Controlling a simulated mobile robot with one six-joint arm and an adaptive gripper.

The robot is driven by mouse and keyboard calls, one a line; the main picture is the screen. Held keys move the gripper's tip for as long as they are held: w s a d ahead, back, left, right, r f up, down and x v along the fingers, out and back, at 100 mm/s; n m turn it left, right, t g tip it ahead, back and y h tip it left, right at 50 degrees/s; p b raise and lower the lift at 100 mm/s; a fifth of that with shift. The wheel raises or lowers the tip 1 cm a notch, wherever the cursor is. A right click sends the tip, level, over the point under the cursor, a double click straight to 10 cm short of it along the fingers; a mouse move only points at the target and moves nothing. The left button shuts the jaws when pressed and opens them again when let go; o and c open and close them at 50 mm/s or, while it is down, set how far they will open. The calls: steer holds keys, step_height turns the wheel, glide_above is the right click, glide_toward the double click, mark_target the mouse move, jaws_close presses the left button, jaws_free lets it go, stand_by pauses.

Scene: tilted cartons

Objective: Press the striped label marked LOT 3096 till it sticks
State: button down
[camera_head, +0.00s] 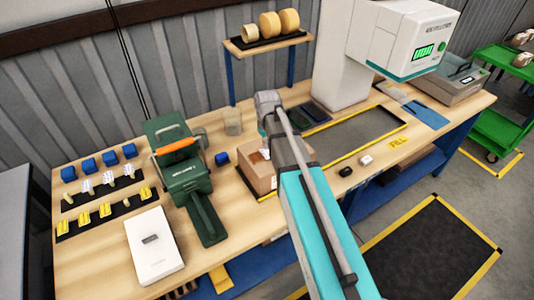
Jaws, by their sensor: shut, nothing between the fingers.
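My arm reaches in from the lower right and covers the carton's right side. My gripper (264,131) is a small dark shape below the grey wrist, shut and empty, above the carton's back edge in the picture. The arm partly hides it, and I cannot tell whether it touches anything.
A green press-like device (183,170) with an orange handle stands left of the carton. Blue and yellow small parts and a white box (153,245) lie further left. A white machine (395,40) stands at right behind a yellow-edged grey mat (350,140). Tape rolls sit on a raised shelf.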

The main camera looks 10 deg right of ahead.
mark_target(267, 153)
steer(key=shift+f+b, duration=1.4)
stand_by(1.2)
steer(key=shift+r, duration=0.1)
stand_by(0.3)
step_height(267, 153, up, 7)
steer(key=p, duration=0.7)
stand_by(0.5)
steer(key=s+m, duration=0.3)
steer(key=s, duration=1.3)
steer(key=shift+m, duration=0.3)
stand_by(0.9)
